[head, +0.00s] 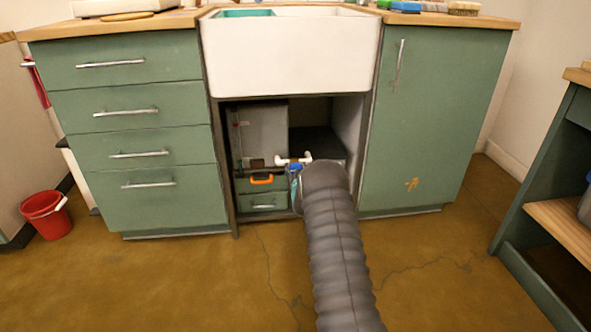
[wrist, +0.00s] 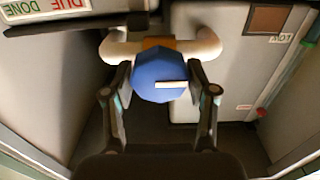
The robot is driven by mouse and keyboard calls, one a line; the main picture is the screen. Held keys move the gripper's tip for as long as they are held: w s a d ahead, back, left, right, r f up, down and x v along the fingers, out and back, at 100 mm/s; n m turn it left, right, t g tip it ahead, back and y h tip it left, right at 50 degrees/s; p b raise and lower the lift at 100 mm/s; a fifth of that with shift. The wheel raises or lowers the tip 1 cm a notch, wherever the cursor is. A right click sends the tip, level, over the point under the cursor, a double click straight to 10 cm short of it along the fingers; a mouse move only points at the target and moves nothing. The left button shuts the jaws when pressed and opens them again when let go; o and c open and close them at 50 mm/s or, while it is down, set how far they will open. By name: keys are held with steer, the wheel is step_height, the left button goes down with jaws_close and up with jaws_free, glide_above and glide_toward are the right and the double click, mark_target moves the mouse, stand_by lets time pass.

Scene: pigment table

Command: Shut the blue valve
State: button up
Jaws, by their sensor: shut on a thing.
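The blue valve (wrist: 158,78) is an octagonal knob with a white pointer mark that lies level and points right in the wrist view. It sits on a white pipe (wrist: 205,44) with an orange-brown middle piece behind it. My gripper (wrist: 160,80) has a finger at each side of the knob and is shut on it. In the head view a bit of the blue valve (head: 296,167) shows under the white pipe (head: 290,160), inside the open cabinet below the sink. My dark, ribbed arm hides most of the gripper there.
The cabinet opening is flanked by green drawers (head: 140,120) on the left and a green door (head: 435,120) on the right. A red bucket (head: 46,214) stands on the floor at left. Open floor (head: 190,285) lies in front.

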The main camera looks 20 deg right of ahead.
steer(key=m, duration=0.4)
steer(key=shift+d+m, duration=0.1)
steer(key=shift+m, duration=0.2)
steer(key=m, duration=0.4)
steer(key=shift+d+m, duration=0.1)
steer(key=shift+m, duration=0.2)
steer(key=m, duration=0.4)
steer(key=shift+s+f+m, duration=0.1)
steer(key=shift+f+m, duration=0.05)
steer(key=shift+m, duration=0.15)
steer(key=shift+d+f+m, duration=0.1)
steer(key=shift+m, duration=2)
steer(key=o, duration=1.1)
steer(key=shift+o, duration=0.2)
